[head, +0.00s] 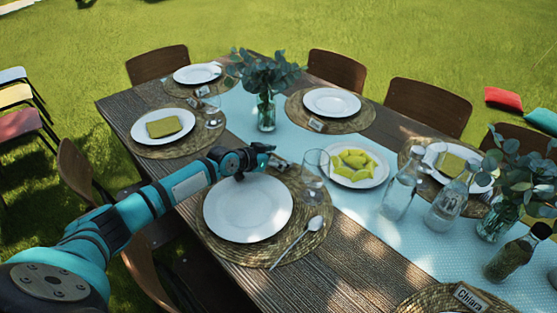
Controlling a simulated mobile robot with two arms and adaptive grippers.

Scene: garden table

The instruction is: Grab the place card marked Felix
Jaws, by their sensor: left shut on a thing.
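My left gripper (266,151) reaches from the left over the near placemat, beyond its white plate (248,208). It is shut on a small place card (278,163), which shows at its fingertips; I cannot read the name on it. Another place card (317,124) lies at the far middle setting, and one more (203,91) at the far left setting; both are too small to read. A card marked Chiara (470,297) stands at the bottom right on a woven mat. No legible Felix shows. My right gripper is not in view.
A wine glass (315,168) stands just right of the held card, beside a plate of yellow star-shaped fruit (353,166). A eucalyptus vase (266,110) stands behind. Glass bottles (403,188) crowd the right. A spoon (297,241) lies right of the near plate.

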